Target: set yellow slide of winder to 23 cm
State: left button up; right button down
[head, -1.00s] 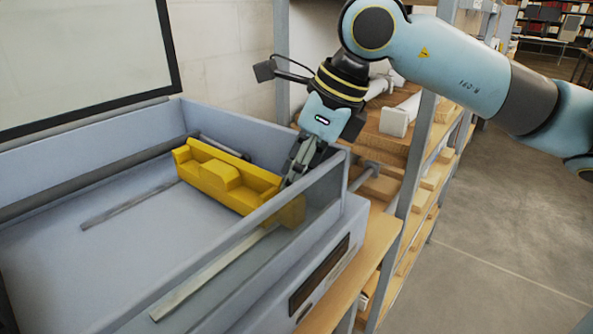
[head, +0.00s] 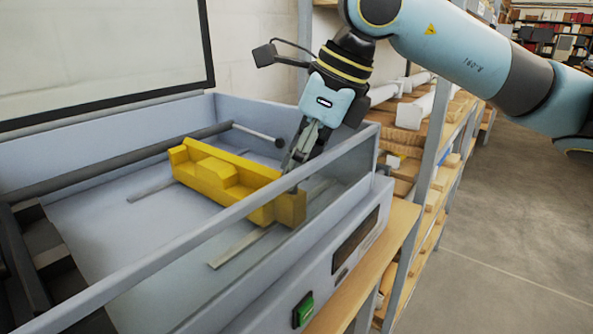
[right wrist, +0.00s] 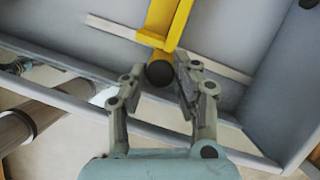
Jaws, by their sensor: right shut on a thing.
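The yellow slide (head: 222,180) lies across two flat rails inside the grey-blue winder tray (head: 110,245). My right gripper (head: 290,165) reaches down over the tray's side to the slide's right part, far side. In the right wrist view, my right gripper (right wrist: 160,72) is shut on a dark round knob (right wrist: 160,75) at the end of the yellow slide (right wrist: 163,22). In the head view the fingers and slide hide this knob. Bare rail (head: 235,250) shows on both sides of the slide. I cannot read any centimetre scale. My left gripper is not in view.
The tray's side wall (head: 215,228) runs in front of the slide. A dark roller (head: 115,165) lies behind it. A green switch (head: 303,309) sits on the front casing. Shelves with rolls (head: 415,112) stand close at right.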

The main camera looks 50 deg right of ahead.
jog(key=shift+a, duration=0.1)
jog(key=c, duration=1.3)
grip_release()
jog(key=shift+c, duration=0.2)
jog(key=shift+o, duration=1.3)
jog(key=shift+a, duration=0.15)
jog(key=shift+o, duration=0.3)
jog(key=shift+r, duration=0.2)
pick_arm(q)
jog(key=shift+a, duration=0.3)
pick_arm(e)
notch_tip(320, 180, up, 10)
jog(key=shift+f, duration=0.15)
